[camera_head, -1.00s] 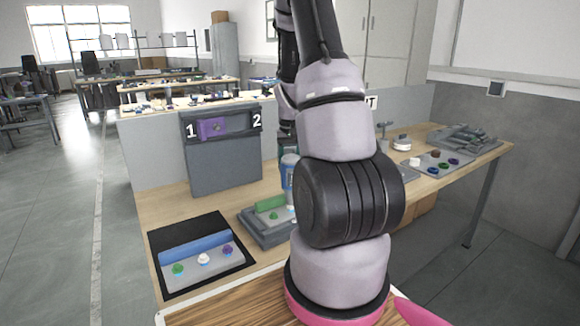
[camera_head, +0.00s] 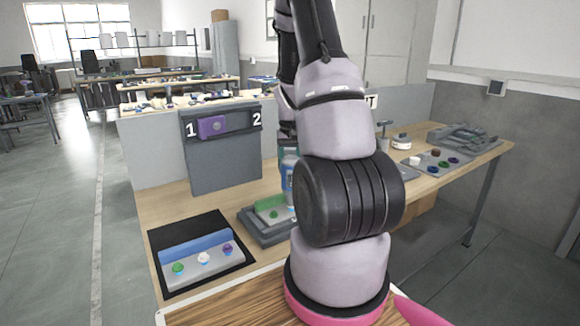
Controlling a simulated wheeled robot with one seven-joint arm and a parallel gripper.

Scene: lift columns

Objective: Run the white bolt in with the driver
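The driver (camera_head: 288,177), with a blue and teal body, stands upright at the grey fixture (camera_head: 262,237), partly hidden behind my arm. My gripper (camera_head: 287,146) is at the driver's top and appears shut on it; its fingertips are mostly hidden. The fixture carries a green block (camera_head: 268,203) and a green bolt (camera_head: 273,215). The driver's tip is at the fixture's right part; what lies under it is hidden. Another white bolt (camera_head: 203,259) sits in the grey tray (camera_head: 190,280) at front left, between a green bolt (camera_head: 178,268) and a purple bolt (camera_head: 228,249).
A grey panel (camera_head: 225,170) marked 1 and 2 holds a purple block (camera_head: 211,127) at the 1 side. At right lie a plate with several coloured pieces (camera_head: 437,166) and a grey tray (camera_head: 465,138). The table between panel and front tray is clear.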

